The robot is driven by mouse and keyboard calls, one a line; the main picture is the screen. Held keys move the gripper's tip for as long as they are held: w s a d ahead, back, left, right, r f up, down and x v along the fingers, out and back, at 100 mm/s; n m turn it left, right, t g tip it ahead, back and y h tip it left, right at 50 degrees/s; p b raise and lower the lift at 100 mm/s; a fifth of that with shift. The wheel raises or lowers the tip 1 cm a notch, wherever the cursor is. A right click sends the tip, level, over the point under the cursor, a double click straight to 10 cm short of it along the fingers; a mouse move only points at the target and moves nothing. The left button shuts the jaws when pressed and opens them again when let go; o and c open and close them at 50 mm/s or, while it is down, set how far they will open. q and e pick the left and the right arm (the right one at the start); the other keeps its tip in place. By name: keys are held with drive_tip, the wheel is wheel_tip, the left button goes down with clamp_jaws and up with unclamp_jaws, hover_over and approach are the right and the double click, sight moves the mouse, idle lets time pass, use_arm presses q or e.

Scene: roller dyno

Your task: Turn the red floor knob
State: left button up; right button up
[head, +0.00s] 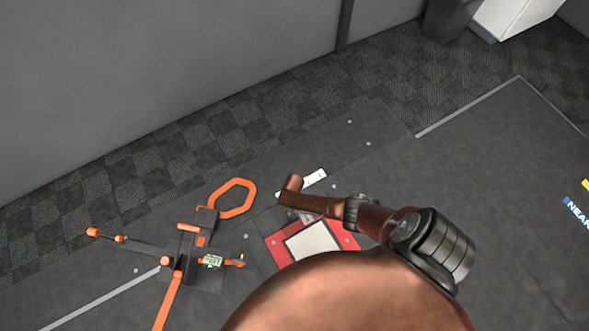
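I cannot make out a red floor knob for certain. A red plate with a pale square in its middle (277,251) lies on the dark floor mat, partly hidden by my copper-coloured body and arm. My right arm reaches in from the right, and its bent end is above the far edge of the red plate. A small grey part shows just below that end, perhaps my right gripper (306,215); its fingers are too small and covered to read. My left gripper is not in view.
An orange and black floor frame (187,246) with an orange ring handle (234,199) and an orange-tipped rod (93,232) stands left of the red plate. A grey wall (150,80) runs behind.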

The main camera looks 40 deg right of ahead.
drive_tip(key=shift+s+m, duration=0.15)
drive_tip(key=shift+m, duration=0.55)
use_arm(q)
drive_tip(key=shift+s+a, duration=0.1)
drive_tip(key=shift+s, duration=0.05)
use_arm(e)
drive_tip(key=o, duration=1.2)
drive_tip(key=shift+c, duration=0.2)
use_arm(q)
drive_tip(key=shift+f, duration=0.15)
use_arm(e)
drive_tip(key=shift+r, duration=0.1)
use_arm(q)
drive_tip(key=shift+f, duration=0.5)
use_arm(e)
wheel_tip(320, 180, up, 12)
